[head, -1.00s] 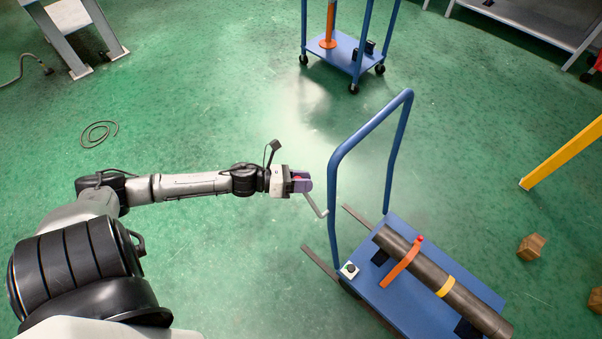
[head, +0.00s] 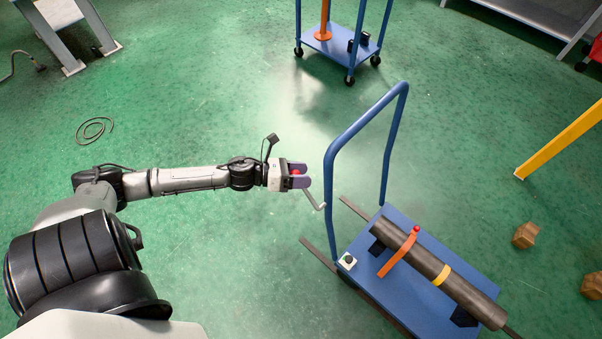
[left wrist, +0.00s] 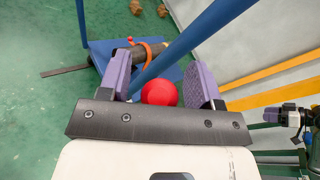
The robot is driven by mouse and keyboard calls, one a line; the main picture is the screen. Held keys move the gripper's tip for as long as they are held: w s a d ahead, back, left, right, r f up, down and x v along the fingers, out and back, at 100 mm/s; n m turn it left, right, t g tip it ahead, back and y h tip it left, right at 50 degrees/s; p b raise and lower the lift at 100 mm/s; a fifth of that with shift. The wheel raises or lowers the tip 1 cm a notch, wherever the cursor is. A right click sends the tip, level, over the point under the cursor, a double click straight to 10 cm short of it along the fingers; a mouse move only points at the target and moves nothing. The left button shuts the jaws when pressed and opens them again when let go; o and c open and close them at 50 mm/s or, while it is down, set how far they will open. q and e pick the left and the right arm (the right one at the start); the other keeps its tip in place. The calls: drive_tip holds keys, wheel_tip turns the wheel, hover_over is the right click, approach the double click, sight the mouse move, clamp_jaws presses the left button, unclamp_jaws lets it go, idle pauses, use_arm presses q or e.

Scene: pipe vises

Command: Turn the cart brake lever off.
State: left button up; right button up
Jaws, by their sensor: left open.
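The blue cart (head: 406,296) stands at the right, with a tall blue push handle (head: 331,190). The brake lever (head: 312,200) is a thin grey cranked rod beside the handle's near post, and its red ball knob (head: 296,173) is at my left gripper. My left gripper (head: 302,173) is open, with its purple fingers on either side of the knob. In the left wrist view the knob (left wrist: 159,92) sits between the spread fingers, with a gap to the right finger; contact on the left is unclear.
Another blue cart (head: 338,46) stands at the back. A yellow beam (head: 560,140) and wooden blocks (head: 525,235) are at right.

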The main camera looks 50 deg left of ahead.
use_arm(q)
drive_tip(key=p+v, duration=0.3)
drive_tip(key=v, duration=1.1)
drive_tip(key=shift+w, duration=0.1)
